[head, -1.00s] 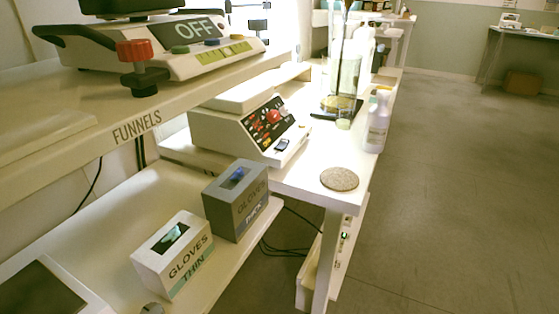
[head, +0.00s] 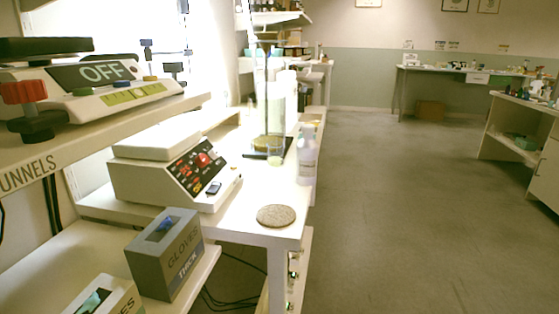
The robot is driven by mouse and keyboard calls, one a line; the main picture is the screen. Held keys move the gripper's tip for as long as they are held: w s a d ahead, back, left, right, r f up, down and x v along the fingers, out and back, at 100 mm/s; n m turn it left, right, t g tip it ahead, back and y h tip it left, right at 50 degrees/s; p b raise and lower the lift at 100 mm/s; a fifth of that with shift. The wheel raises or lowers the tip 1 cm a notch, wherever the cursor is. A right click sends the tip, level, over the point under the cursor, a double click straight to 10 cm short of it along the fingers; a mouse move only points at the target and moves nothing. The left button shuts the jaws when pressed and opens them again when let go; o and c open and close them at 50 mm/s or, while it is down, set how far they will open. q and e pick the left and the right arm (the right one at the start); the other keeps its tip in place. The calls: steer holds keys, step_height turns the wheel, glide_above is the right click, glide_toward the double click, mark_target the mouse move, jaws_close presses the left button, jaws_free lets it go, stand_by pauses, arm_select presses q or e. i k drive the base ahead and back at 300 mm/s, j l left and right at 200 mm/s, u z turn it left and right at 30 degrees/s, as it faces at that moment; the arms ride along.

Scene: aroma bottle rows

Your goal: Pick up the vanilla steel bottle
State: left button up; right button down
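I see no bottle that I can identify as the vanilla steel bottle. A white translucent bottle (head: 307,155) stands upright near the right edge of the white bench on the left; I cannot read a label on it. Small bottles (head: 285,52) on a shelf at the back are too small to tell apart. Neither of my grippers is in view.
The white bench (head: 250,230) holds a scale-like device (head: 165,165), a round cork mat (head: 276,215) and glassware (head: 275,110). A grey gloves box (head: 170,252) sits on the lower left shelf. The floor (head: 400,220) is open; tables (head: 470,72) stand beyond.

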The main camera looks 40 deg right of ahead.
mark_target(306, 149)
steer(key=i+l, duration=0.1)
steer(key=l, duration=0.35)
steer(key=i+l, duration=0.15)
steer(key=l, duration=0.35)
steer(key=i+l+u, duration=0.1)
steer(key=l, duration=0.35)
steer(key=i+l, duration=0.1)
steer(key=l, duration=0.4)
